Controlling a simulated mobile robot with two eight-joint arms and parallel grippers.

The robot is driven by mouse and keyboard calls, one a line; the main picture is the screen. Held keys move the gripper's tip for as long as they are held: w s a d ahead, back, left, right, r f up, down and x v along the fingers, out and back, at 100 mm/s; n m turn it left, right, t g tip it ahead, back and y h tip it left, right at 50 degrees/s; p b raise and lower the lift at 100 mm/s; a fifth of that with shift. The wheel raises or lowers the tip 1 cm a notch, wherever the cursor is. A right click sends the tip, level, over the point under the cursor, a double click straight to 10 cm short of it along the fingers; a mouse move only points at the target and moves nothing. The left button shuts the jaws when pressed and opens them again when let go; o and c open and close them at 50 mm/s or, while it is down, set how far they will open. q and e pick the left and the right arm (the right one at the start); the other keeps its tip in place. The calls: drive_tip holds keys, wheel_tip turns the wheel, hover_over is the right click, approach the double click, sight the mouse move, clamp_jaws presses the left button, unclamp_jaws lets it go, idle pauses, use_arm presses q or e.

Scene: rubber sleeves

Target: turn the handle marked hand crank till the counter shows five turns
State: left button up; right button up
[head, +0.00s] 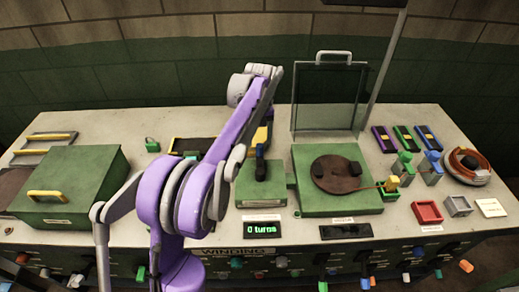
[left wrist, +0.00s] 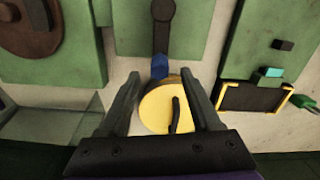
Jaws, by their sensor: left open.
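The crank is a dark arm with a blue grip (head: 260,152) on a green box (head: 262,190). The label in front of it (head: 262,218) is too small to read. The counter (head: 262,230) shows 0 turns. In the left wrist view, the blue grip (left wrist: 160,66) hangs at the end of the dark arm (left wrist: 162,28). My left gripper (left wrist: 163,80) is open, its fingers either side of a yellow disc (left wrist: 165,108), with the blue grip just past the fingertip gap. Contact with the grip cannot be told. My forearm hides the fingertips in the head view. My right gripper is not seen.
A green box with a brown turntable (head: 333,174) stands right of the crank, with a clear upright panel (head: 325,95) behind it. A dark yellow-edged tray (left wrist: 255,97) lies beside the crank. A green lidded box (head: 75,180) is at far left. Small red and grey bins (head: 427,212) sit front right.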

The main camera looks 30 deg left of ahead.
sight(260, 145)
use_arm(q)
wheel_tip(260, 145, down, 5)
drive_tip(key=shift+f, duration=0.1)
idle(0.3)
clamp_jaws()
idle(1.3)
